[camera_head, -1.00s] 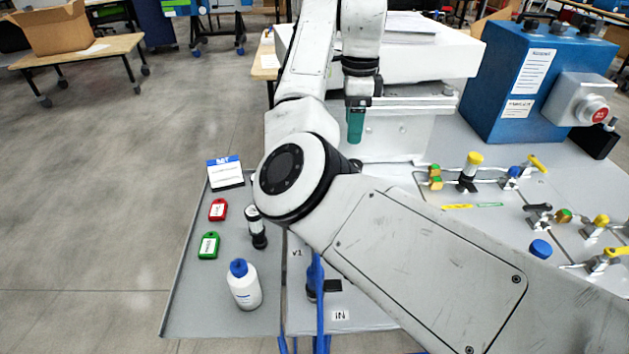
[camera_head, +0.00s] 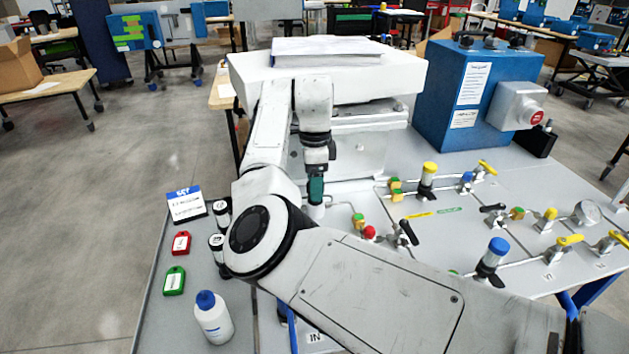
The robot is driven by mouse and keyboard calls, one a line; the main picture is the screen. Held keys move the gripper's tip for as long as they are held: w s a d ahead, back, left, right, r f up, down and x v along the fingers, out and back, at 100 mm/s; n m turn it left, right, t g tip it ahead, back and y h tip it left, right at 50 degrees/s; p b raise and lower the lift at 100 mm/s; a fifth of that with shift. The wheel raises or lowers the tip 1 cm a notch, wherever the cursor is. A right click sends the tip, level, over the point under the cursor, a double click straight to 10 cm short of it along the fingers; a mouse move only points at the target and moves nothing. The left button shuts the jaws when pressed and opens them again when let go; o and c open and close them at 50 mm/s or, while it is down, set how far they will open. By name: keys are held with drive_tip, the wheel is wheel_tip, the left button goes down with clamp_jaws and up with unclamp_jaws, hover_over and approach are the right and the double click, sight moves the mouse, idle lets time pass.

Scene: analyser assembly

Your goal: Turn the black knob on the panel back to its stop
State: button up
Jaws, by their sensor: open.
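The grey panel (camera_head: 465,222) carries tubing and several valves. My gripper (camera_head: 316,200) has teal fingers and points down over the panel's back left part, in front of the white unit. I cannot see a gap between the fingers from this side. A pale, short part (camera_head: 316,212) shows just below the fingertips; I cannot tell whether they touch it. No round black knob is clearly visible on the panel; my arm covers much of its left and front. A black lever handle (camera_head: 408,232) stands beside a red knob, and another black handle (camera_head: 492,208) lies farther right.
A yellow-capped valve (camera_head: 428,178) and a blue-capped valve (camera_head: 493,255) stand right of my gripper. A blue box (camera_head: 475,105) with a red button stands behind. A white bottle (camera_head: 214,320), red tag (camera_head: 181,243) and green tag (camera_head: 174,281) are at left.

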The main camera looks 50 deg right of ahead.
drive_tip(key=shift+f, duration=0.1)
drive_tip(key=shift+c, duration=0.4)
drive_tip(key=c, duration=1)
drive_tip(key=shift+p, duration=0.4)
